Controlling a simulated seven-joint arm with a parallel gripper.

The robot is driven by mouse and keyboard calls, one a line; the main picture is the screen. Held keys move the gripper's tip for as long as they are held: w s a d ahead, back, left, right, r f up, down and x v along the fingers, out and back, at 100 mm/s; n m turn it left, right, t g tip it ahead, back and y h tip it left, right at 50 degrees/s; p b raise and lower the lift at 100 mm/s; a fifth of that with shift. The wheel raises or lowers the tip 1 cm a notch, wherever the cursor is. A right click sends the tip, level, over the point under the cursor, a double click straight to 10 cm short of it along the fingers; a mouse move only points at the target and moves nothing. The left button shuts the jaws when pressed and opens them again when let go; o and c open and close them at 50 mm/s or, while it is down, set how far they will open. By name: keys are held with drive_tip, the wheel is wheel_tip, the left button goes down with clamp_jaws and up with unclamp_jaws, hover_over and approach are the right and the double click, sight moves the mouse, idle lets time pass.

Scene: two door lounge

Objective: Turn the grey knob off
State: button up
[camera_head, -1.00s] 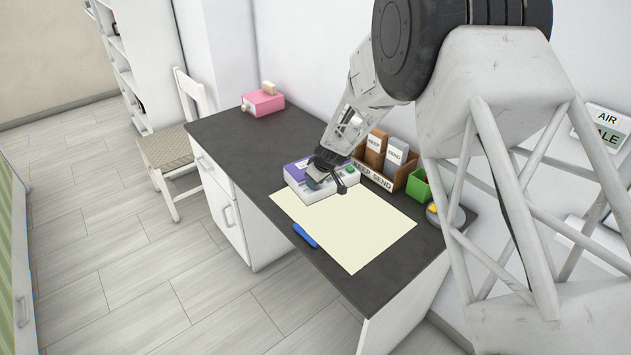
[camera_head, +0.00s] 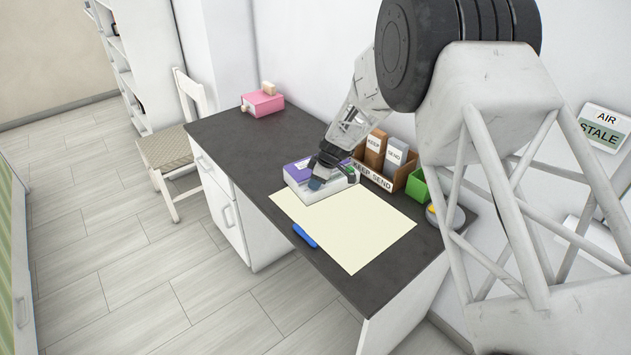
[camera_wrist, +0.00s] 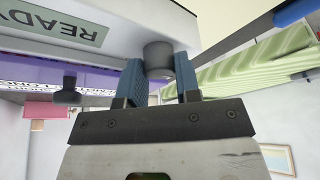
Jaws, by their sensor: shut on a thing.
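The grey knob (camera_wrist: 158,58) sticks out of the front of a white box in the wrist view. My gripper (camera_wrist: 160,75) has its two blue-padded fingers on either side of the knob, shut on it. In the head view the white and purple box (camera_head: 318,190) stands on the dark desk, and my gripper (camera_head: 318,180) is at its front, hiding the knob there. A green label reading "READY" (camera_wrist: 55,25) is on the box. A small dark knob or lever (camera_wrist: 68,92) shows farther back in the wrist view.
A cream sheet (camera_head: 345,235) covers the desk in front of the box, with a blue pen-like object (camera_head: 305,236) at its edge. A brown KEEP/SEND holder (camera_head: 378,178) and a green bin (camera_head: 417,187) stand to the right. A pink box (camera_head: 263,103) is at the far left.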

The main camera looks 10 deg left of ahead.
drive_tip(key=o, duration=0.6)
drive_tip(key=shift+o, duration=0.2)
drive_tip(key=v, duration=0.6)
drive_tip(key=shift+d+r, duration=0.2)
drive_tip(key=shift+r, duration=0.1)
drive_tip(key=shift+d+r, duration=0.2)
drive_tip(key=shift+r, duration=0.3)
drive_tip(key=shift+s, duration=0.1)
